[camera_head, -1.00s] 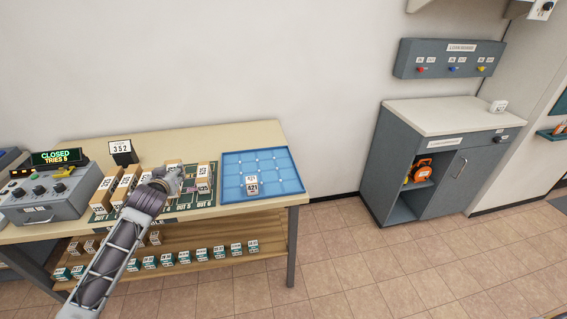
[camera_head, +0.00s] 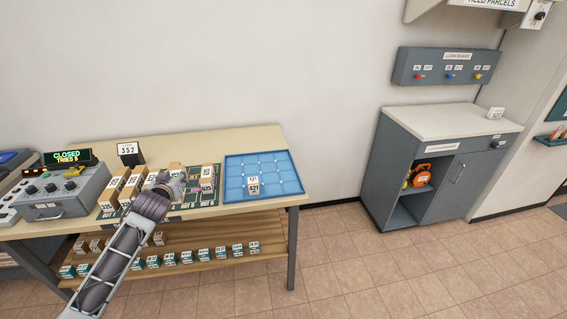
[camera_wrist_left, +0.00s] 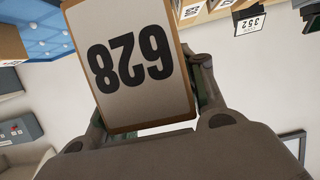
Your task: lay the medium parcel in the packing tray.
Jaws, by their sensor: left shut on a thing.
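My left gripper (camera_head: 176,184) is over the left bench, in front of the row of cartons. In the left wrist view it is shut on a parcel (camera_wrist_left: 130,70) with a cardboard edge and a white face with large black digits. I cannot tell the parcel's size class; the gripper hides it in the head view. The blue tray (camera_head: 285,180) lies at the bench's right end, to the right of the gripper. A small white box (camera_head: 253,187) labelled 421 stands in it; the rest looks empty. My right gripper is not in view.
Several cartons (camera_head: 114,188) stand on a green mat beside the gripper. A grey control box (camera_head: 60,195) and a display reading CLOSED (camera_head: 68,157) are at left. A 352 card (camera_head: 129,150) stands behind. A lower shelf (camera_head: 215,241) holds small boxes. A grey cabinet (camera_head: 440,170) stands apart at right.

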